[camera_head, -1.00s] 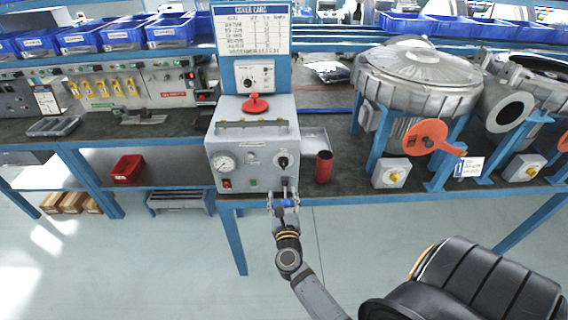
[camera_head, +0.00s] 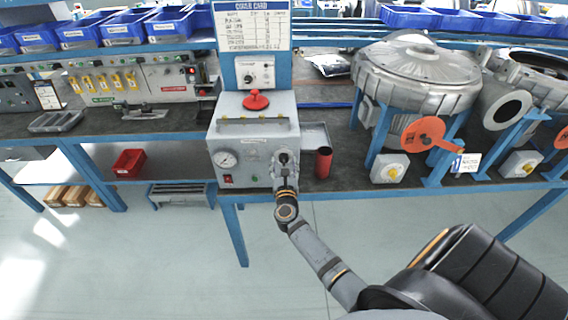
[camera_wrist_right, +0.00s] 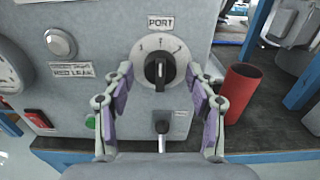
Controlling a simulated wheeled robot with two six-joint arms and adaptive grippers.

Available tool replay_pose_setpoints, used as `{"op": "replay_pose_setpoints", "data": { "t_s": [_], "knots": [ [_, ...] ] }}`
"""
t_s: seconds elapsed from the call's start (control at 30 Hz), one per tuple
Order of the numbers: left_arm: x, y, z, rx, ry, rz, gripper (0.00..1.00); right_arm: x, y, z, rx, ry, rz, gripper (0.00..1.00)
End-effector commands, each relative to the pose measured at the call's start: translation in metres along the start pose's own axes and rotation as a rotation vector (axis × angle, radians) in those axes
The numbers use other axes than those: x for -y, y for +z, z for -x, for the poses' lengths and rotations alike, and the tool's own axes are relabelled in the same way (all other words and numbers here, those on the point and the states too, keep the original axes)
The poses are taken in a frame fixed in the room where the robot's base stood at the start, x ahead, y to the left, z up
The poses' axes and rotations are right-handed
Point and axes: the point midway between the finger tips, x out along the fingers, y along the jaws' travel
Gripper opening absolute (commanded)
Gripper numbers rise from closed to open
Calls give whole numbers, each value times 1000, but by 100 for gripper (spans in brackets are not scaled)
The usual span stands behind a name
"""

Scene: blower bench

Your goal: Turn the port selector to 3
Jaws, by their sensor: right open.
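The port selector (camera_wrist_right: 158,70) is a black round knob with a pale pointer line under a "PORT" label, on the front of a grey test box (camera_head: 240,140). In the right wrist view its pointer stands about upright, at the middle mark of the dial. My right gripper (camera_wrist_right: 160,78) is open, with one finger on each side of the knob. A gap shows between the knob and each finger pad. In the head view the right gripper (camera_head: 283,164) covers much of the knob. My left gripper is not in view.
A small lever (camera_wrist_right: 162,127) stands below the knob, between the fingers. A red cylinder (camera_wrist_right: 242,88) stands to the right of the box. A gauge (camera_head: 226,160), a red switch (camera_wrist_right: 39,119) and a green button (camera_wrist_right: 90,122) are left of the knob.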

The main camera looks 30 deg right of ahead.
Motion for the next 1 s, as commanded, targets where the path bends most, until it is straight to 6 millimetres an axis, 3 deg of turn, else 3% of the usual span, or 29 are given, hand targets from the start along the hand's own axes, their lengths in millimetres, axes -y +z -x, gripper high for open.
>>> {"op": "replay_pose_setpoints", "data": {
  "t_s": [0.17, 0.57, 1.0],
  "knots": [
    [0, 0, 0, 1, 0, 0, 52, 0, 0, 0, 0, 0, 0, 57],
    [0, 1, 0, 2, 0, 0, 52, 0, 0, 0, 1, 1, 1, 3],
    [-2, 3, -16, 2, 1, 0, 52, -1, -3, 0, 3, 1, -121, 3]
  ]
}}
